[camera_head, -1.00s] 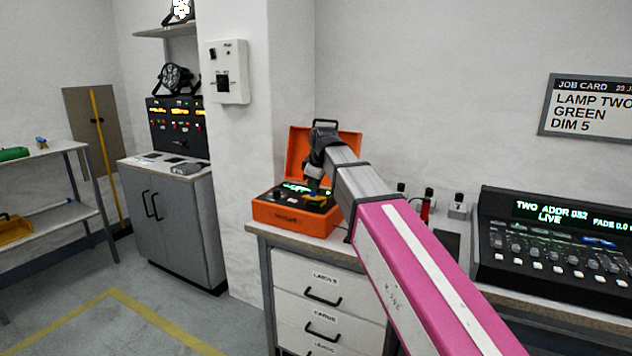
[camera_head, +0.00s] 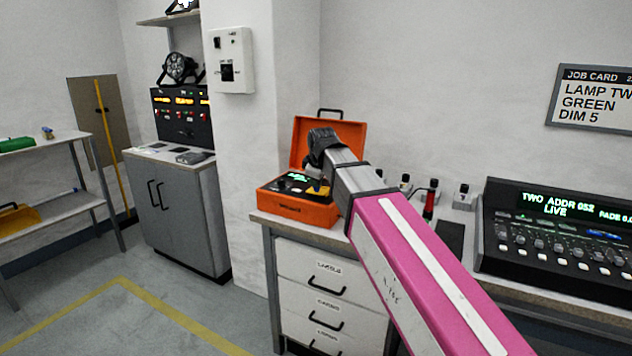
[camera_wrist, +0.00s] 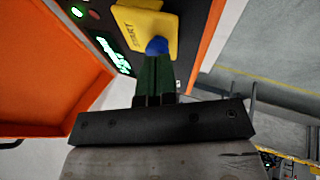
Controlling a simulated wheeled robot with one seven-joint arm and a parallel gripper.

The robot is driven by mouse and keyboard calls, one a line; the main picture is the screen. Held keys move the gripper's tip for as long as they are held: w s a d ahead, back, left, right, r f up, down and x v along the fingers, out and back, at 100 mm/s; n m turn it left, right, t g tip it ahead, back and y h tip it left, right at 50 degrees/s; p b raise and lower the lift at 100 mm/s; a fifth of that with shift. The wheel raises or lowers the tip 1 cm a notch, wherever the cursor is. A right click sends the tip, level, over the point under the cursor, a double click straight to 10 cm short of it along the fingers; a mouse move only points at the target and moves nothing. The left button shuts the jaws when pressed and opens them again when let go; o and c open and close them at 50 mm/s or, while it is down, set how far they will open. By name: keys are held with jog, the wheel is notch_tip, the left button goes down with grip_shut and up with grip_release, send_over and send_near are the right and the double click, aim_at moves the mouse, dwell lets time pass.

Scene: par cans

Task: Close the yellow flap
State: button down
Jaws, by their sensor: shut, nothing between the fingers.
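The yellow flap (camera_wrist: 140,30), with dark lettering that looks like START, is on the control panel of an orange case (camera_head: 296,207). In the head view the flap (camera_head: 318,190) is small and partly hidden by my arm. I cannot tell how far it is tilted. My gripper (camera_wrist: 156,52) is shut and empty, its dark green fingers pointing at the flap's near edge. A blue piece shows at their tips, touching or very close to the flap; I cannot tell which.
The case's orange lid (camera_head: 300,140) stands open behind the panel, close to my wrist. The case sits on a white drawer unit (camera_head: 310,275). A lighting console (camera_head: 560,240) is to the right. A grey cabinet (camera_head: 180,215) and open floor are to the left.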

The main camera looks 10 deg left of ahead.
jog(key=shift+w, duration=0.1)
jog(key=shift+w+d+r, duration=0.2)
jog(key=shift+w+d, duration=0.05)
jog(key=shift+w, duration=0.45)
